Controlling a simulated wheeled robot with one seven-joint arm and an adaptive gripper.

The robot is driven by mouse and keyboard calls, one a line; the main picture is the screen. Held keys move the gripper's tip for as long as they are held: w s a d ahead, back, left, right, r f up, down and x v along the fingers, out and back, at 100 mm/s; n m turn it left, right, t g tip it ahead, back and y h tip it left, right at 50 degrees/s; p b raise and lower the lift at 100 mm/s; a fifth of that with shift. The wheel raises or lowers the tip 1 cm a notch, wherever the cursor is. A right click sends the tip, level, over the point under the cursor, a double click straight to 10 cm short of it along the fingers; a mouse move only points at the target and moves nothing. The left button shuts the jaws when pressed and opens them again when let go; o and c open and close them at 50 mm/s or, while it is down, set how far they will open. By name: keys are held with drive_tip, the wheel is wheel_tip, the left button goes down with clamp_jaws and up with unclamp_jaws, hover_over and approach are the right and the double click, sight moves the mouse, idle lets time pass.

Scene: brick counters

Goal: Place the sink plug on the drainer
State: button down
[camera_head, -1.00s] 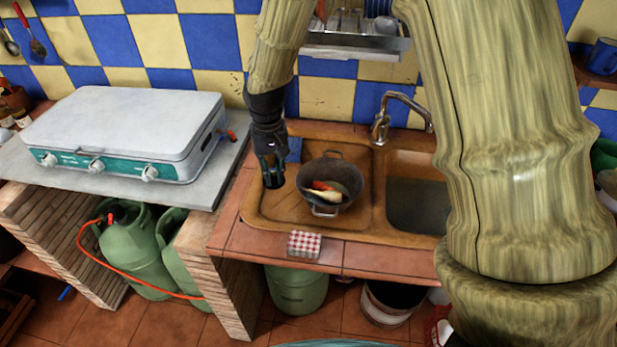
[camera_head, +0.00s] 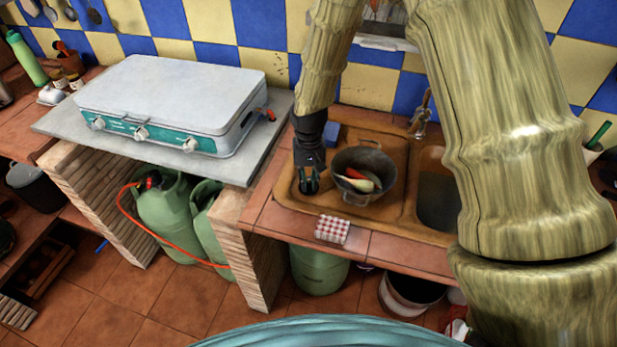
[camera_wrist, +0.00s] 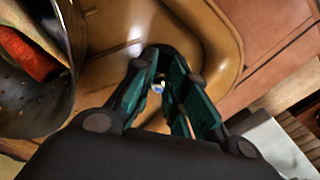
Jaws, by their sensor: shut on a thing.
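My gripper (camera_head: 309,186) points down at the left part of the brown drainer (camera_head: 328,203), left of a dark colander. In the wrist view, my gripper (camera_wrist: 168,62) has its green-padded fingers close together around a dark round thing, seemingly the sink plug (camera_wrist: 160,50), at or just above the tan drainer surface (camera_wrist: 212,22). A small shiny bit shows between the fingers. I cannot tell whether the plug touches the drainer. In the head view the plug is too small and dark to make out apart from the fingers.
The colander (camera_head: 376,160) with vegetables stands on the drainer, right of my gripper. A blue block (camera_head: 331,133) lies behind. The sink basin (camera_head: 437,200) is to the right. A checkered box (camera_head: 332,229) sits at the front edge; the stove (camera_head: 170,105) is left.

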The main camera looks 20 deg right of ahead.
sight(309, 178)
drive_tip(key=shift+f, duration=0.1)
drive_tip(key=shift+f, duration=0.15)
drive_tip(key=c, duration=1.4)
unclamp_jaws()
wheel_tip(309, 178, up, 12)
drive_tip(key=b, duration=0.3)
